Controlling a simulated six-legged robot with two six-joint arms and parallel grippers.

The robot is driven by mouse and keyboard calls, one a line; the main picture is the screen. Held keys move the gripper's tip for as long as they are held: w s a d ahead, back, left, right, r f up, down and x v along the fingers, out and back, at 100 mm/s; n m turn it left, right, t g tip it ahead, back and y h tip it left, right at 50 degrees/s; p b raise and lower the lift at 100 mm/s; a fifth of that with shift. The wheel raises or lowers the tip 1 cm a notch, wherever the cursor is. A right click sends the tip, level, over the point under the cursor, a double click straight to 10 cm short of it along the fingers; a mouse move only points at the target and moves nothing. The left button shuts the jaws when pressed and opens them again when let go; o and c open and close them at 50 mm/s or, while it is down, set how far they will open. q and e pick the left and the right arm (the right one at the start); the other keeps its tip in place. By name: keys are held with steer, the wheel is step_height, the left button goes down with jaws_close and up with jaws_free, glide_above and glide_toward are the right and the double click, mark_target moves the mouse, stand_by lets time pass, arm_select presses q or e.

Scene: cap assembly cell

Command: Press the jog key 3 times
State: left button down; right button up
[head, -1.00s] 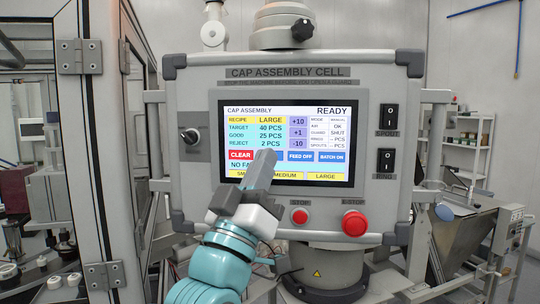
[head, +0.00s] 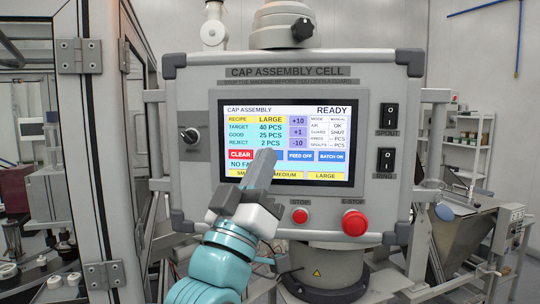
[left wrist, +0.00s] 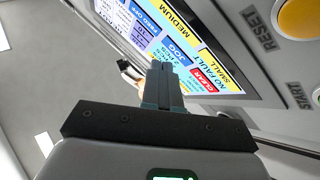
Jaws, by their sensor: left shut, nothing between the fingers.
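The touch screen (head: 305,165) is lit and reads CAP ASSEMBLY, READY and MANUAL. The jog key (left wrist: 179,47) is a blue key beside the red CLEAR key (head: 240,154). In the head view my fingers cover most of it, and a blue sliver (head: 280,155) shows at their right. My left gripper (head: 265,154) is shut and empty, its fingertips in front of the jog key. In the left wrist view the closed fingertips (left wrist: 161,66) point at the screen near that key. I cannot tell whether they touch it. My right gripper is not in view.
The FEED OFF key (head: 301,156) and BATCH ON key (head: 332,156) lie to the right. Below the screen are a STOP button (head: 300,216) and a red E-STOP button (head: 355,223). SPOUT (head: 390,116) and RING (head: 386,161) switches sit right of the screen.

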arm_select(q)
steer(key=shift+w+d, duration=0.1)
steer(key=shift+w, duration=0.05)
stand_by(0.6)
steer(key=shift+w, duration=0.3)
